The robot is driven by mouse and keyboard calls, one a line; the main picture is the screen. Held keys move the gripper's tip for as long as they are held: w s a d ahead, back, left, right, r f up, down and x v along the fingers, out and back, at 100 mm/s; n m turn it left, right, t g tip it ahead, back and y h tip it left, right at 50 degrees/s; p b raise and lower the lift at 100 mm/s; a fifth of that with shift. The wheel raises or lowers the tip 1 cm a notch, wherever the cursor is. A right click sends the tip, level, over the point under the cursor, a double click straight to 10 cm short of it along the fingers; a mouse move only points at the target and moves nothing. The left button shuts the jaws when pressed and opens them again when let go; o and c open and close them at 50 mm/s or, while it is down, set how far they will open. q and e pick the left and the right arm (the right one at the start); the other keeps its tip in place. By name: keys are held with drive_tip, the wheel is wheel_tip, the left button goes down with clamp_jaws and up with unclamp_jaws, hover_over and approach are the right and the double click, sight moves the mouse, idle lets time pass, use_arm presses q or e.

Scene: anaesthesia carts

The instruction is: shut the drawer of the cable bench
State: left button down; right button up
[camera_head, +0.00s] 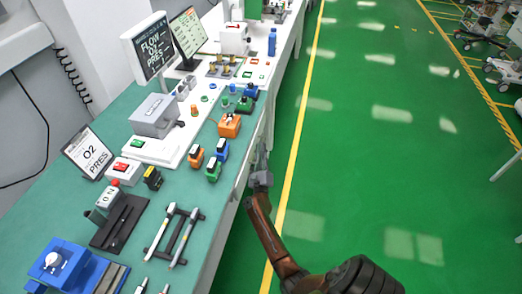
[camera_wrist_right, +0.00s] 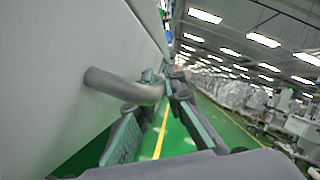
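The cable bench (camera_head: 205,120) has a green and white top and runs along the left of the head view. My right gripper (camera_head: 262,163) is beside its right-hand edge, low against the side. In the right wrist view a pale front panel (camera_wrist_right: 60,60) fills the left, with a grey bar handle (camera_wrist_right: 120,86) standing out from it. My right gripper's fingers (camera_wrist_right: 158,115) are apart, and the handle's far end reaches close to the fingertips. I cannot tell whether they touch it. How far the drawer stands out is hidden. My left gripper is not in view.
The bench top holds a monitor (camera_head: 150,47), a grey box (camera_head: 155,115), orange and blue blocks, and a blue vise-like block (camera_head: 58,262). Green floor with a yellow line (camera_head: 290,170) lies open to the right. Carts (camera_head: 490,25) stand at the far right.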

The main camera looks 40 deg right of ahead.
drive_tip(key=shift+o, duration=0.7)
drive_tip(key=shift+w+a, duration=0.2)
drive_tip(key=shift+w, duration=0.05)
drive_tip(key=shift+s, duration=0.15)
drive_tip(key=v, duration=1.2)
drive_tip(key=shift+f, duration=0.15)
